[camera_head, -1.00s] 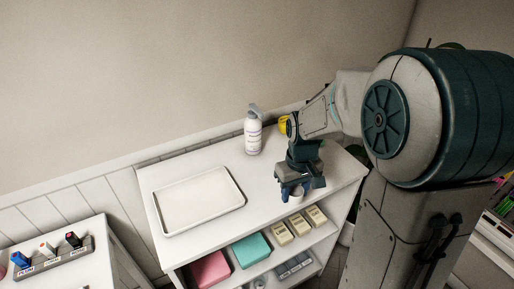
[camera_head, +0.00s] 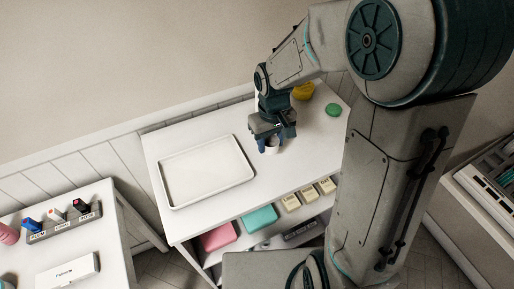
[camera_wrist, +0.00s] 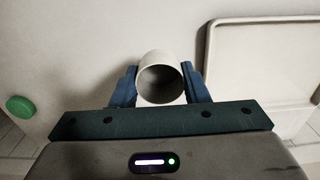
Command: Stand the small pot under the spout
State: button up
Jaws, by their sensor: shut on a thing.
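The small pot is a plain white, open-topped cup (camera_head: 272,147), held at the shelf unit's top, right of the tray. In the wrist view the pot (camera_wrist: 157,57) sits between the blue fingers, its round opening facing the camera. My gripper (camera_head: 272,138) is shut on it; the fingers also show in the wrist view (camera_wrist: 162,83). I cannot tell whether the pot's base touches the top. The white spray-topped bottle from the earlier view is not visible now; my arm covers that area. No spout shows clearly.
A white tray (camera_head: 249,178) lies left of my gripper. A green disc (camera_head: 333,110) and a yellow object (camera_head: 303,91) are at the right back. A pink box (camera_head: 218,237), a teal box (camera_head: 260,218) and small cream boxes (camera_head: 308,193) sit on the shelf below.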

aim_at(262, 159)
jog(key=shift+w+a+f, duration=0.15)
jog(key=shift+a+f, duration=0.1)
jog(key=shift+a, duration=0.2)
jog(key=shift+w+a+f, duration=0.15)
jog(key=shift+a+f, duration=0.1)
jog(key=shift+a, duration=0.2)
jog(key=shift+a+f, duration=0.1)
jog(key=shift+f, duration=0.1)
jog(key=shift+f+p, duration=0.35)
jog(key=shift+f, duration=1.55)
jog(key=shift+f, duration=0.1)
jog(key=o, duration=1)
jog(key=shift+c, duration=0.2)
